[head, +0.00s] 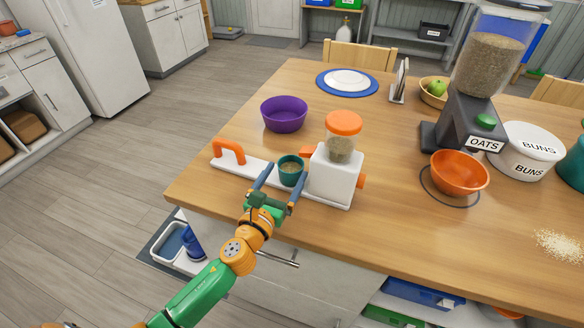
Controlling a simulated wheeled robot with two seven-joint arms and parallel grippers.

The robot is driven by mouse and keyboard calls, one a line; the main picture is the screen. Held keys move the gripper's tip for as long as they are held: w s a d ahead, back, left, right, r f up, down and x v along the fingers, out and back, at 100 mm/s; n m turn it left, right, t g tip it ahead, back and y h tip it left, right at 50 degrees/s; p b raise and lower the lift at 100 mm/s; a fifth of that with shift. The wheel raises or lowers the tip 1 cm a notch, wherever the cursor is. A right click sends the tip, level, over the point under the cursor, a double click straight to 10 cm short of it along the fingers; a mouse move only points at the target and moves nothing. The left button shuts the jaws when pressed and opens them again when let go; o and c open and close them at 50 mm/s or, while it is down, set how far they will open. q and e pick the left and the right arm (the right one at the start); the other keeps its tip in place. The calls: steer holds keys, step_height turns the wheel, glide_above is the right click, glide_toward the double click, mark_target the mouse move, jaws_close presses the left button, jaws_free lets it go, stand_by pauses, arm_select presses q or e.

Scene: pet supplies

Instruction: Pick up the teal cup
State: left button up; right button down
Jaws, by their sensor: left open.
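The teal cup (291,172) stands upright on a long white board (239,168) near the table's left front edge. Its inside looks brownish. My left gripper (279,180) is open, with one blue finger at the cup's left and the other near its right front. I cannot tell whether the fingers touch the cup. My right gripper does not show.
A white grinder-like unit (333,176) with an orange lid stands close right of the cup. An orange handle (230,149) rises at the board's left. A purple bowl (284,113) is behind. An orange bowl (459,173) and oats dispenser (468,125) stand right.

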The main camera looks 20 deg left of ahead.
mark_target(295, 159)
arm_select(q)
steer(key=w, duration=0.4)
steer(key=shift+d, duration=0.25)
steer(key=shift+s, duration=0.2)
steer(key=c, duration=0.7)
steer(key=shift+w, duration=0.1)
steer(key=c, duration=0.6)
